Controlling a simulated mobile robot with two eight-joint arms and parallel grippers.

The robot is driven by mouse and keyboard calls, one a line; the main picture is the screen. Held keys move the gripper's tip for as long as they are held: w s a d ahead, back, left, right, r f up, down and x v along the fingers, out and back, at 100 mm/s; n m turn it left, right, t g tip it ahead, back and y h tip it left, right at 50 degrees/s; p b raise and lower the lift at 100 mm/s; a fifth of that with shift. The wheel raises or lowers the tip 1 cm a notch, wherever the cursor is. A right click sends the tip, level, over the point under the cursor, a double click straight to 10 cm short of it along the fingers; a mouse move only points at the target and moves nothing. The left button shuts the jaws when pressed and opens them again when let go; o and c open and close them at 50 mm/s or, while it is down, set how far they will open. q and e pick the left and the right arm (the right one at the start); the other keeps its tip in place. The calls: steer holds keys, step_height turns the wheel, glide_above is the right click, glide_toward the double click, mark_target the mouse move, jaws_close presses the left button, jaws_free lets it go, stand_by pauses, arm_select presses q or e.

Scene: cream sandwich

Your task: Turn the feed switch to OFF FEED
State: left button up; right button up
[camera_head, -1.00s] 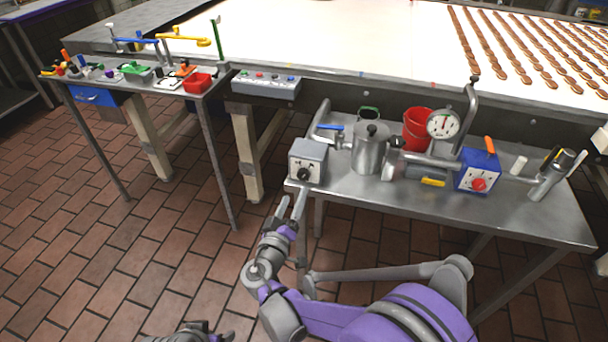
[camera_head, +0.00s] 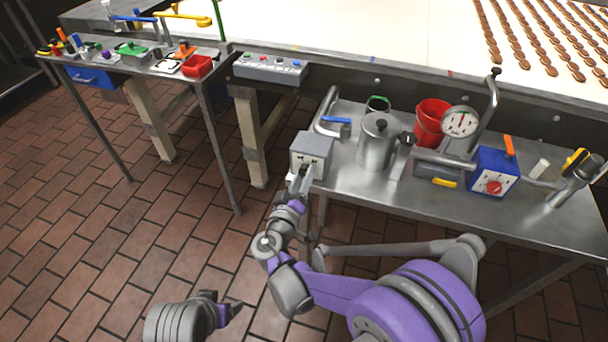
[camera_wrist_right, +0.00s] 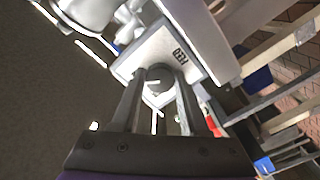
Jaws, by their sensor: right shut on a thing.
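The feed switch is a grey box (camera_head: 312,145) with a pale front plate at the left front corner of the right steel table. In the right wrist view its plate (camera_wrist_right: 178,52) reads FEED, and its dark round knob (camera_wrist_right: 160,74) sits between the fingers. My right gripper (camera_head: 303,182) is at the front of the box, and its fingers (camera_wrist_right: 158,92) are shut on the knob. In the head view the gripper hides the knob, and the ON/OFF marks cannot be read. My left gripper (camera_head: 226,311) is low at the bottom edge, away from the switch, its jaws unclear.
Behind and right of the switch stand a steel pot (camera_head: 377,148), a red bucket (camera_head: 431,122), a gauge (camera_head: 460,122) and a blue box with a red knob (camera_head: 493,173). A control panel (camera_head: 270,68) is on the conveyor's side. The floor at left is clear.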

jaws_close()
steer(key=shift+r+n+b, duration=0.1)
steer(key=shift+n+b, duration=0.4)
steer(key=shift+n, duration=6.4)
steer(key=o, duration=0.6)
jaws_free()
